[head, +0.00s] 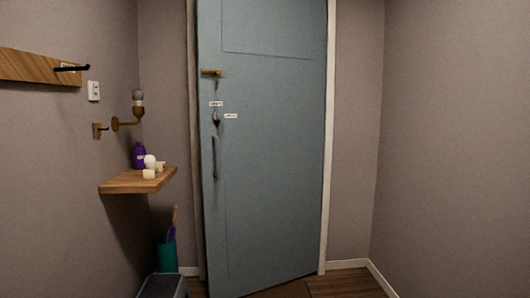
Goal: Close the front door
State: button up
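The front door (270,160) is a tall blue-grey panel in the middle of the head view. It looks ajar: its lower left corner reaches toward me, and its bottom edge slants back to the right side of the frame. The width of the gap is hard to tell. On its left side are a brass latch or lever (211,73), a small lock (216,117) with white labels, and a long vertical pull handle (214,157). The white door frame (328,140) shows on the right. My gripper is not in view.
A wooden shelf (112,187) with a purple bottle (139,156) and small pale items juts from the left wall. Below it stand a teal holder (167,255) and a dark grey box-like thing (163,287). A wall lamp (137,108) hangs above. The right-hand floor (345,284) is clear.

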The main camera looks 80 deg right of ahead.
aim_at(261, 164)
jog(key=z, duration=2.7)
jog(key=i+j+z, duration=0.1)
jog(key=i, duration=0.4)
jog(key=i+j+z, duration=0.1)
jog(key=i, duration=0.4)
jog(key=i+j, duration=0.2)
jog(key=i, duration=0.3)
jog(key=i+j+z, duration=0.15)
jog(key=i, duration=0.35)
jog(key=i+j+z, duration=0.1)
jog(key=i+j, duration=0.15)
jog(key=i, duration=0.25)
